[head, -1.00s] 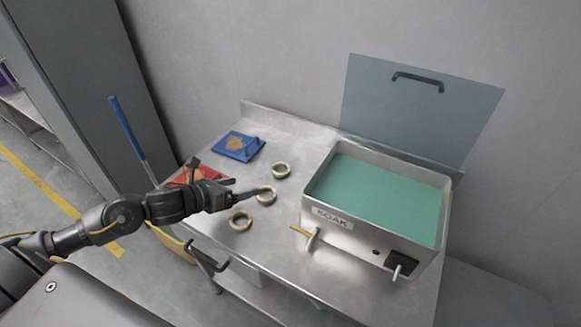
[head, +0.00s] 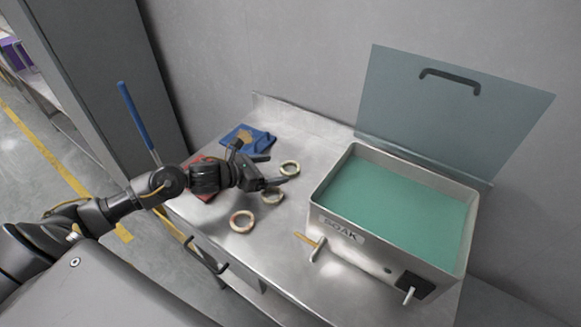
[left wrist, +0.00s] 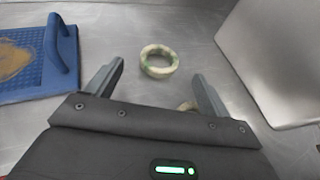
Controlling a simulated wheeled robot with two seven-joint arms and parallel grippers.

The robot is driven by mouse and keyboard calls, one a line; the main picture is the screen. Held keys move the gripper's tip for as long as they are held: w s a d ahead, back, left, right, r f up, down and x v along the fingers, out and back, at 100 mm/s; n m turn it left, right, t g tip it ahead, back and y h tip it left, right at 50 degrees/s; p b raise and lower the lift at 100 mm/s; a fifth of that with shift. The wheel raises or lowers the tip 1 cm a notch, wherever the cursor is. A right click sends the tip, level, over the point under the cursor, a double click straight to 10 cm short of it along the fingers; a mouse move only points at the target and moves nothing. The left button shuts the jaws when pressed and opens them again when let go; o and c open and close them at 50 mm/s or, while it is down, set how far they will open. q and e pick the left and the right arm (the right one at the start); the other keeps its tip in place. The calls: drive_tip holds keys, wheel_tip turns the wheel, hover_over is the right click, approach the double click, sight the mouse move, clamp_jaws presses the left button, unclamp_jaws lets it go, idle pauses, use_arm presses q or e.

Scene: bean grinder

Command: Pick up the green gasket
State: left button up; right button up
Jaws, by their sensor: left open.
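The green gasket (head: 290,167) is a pale ring with green patches, lying flat on the steel table, farthest back of the rings. In the left wrist view the green gasket (left wrist: 158,61) lies just ahead, roughly between the fingertips and apart from them. My left gripper (head: 273,171) is open and empty above the table, close to the gasket on its near left side. Its two spread fingers (left wrist: 157,72) also show in the left wrist view. My right gripper is not in view.
Two other rings lie nearer, one (head: 272,196) partly under the gripper and one with reddish marks (head: 242,221). A blue board (head: 240,138) with a handle and a red one (head: 203,190) lie left. The SOAK tank (head: 355,253), lid raised, stands right.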

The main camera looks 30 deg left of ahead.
sight(296, 166)
use_arm(q)
drive_tip(key=shift+w+d, duration=0.1)
drive_tip(key=p+x, duration=0.2)
drive_tip(key=x, duration=0.3)
drive_tip(key=shift+f, duration=0.1)
drive_tip(key=shift+c, duration=0.4)
drive_tip(key=c, duration=1)
